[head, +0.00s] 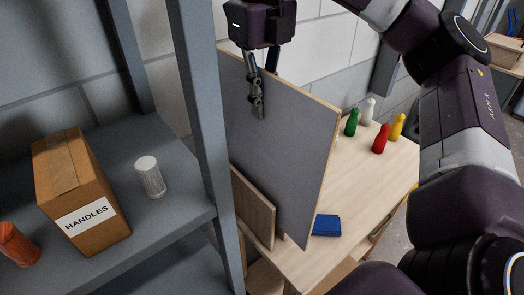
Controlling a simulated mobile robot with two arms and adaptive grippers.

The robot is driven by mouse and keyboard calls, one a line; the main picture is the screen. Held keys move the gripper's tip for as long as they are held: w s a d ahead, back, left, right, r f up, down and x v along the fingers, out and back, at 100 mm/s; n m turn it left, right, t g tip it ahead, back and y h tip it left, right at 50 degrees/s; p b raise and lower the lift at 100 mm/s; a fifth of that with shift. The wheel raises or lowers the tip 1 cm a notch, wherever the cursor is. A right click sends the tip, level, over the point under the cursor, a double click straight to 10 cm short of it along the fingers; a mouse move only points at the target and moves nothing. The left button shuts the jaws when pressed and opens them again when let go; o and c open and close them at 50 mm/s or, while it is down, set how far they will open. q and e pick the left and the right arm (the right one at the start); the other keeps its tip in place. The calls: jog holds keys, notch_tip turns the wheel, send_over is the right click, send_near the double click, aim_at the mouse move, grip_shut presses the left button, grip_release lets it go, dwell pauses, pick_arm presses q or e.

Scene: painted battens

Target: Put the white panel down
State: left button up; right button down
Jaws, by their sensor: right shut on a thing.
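A large flat panel (280,150) with pale wooden edges stands near upright, slightly tilted, in the middle of the head view. The face towards me looks grey, not clearly white. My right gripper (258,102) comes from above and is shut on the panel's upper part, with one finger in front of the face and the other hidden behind. The panel's lower corner is over the wooden table (392,168), near a smaller wooden board (253,207). I cannot tell whether it touches the table or the board. My left gripper is not in view.
Green (352,122), white (367,110), red (381,139) and yellow (397,126) bottles stand on the table. A blue block (326,225) lies near its front edge. A grey shelf (170,228) at left holds a "HANDLES" box (80,190), a clear jar (151,178) and an orange bottle (16,243).

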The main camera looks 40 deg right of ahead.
aim_at(262, 147)
notch_tip(262, 147, down, 6)
jog(key=shift+w+r+b, duration=0.1)
jog(key=shift+b, duration=0.4)
notch_tip(262, 147, down, 4)
jog(key=shift+f+p, duration=0.1)
jog(key=shift+p, duration=0.4)
jog(key=shift+d+f, duration=0.1)
jog(key=shift+f, duration=0.35)
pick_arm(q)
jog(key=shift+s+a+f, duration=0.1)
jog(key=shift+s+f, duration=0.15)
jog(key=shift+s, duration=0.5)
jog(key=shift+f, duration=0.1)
pick_arm(e)
jog(key=shift+f, duration=0.1)
jog(key=c, duration=2.1)
grip_release()
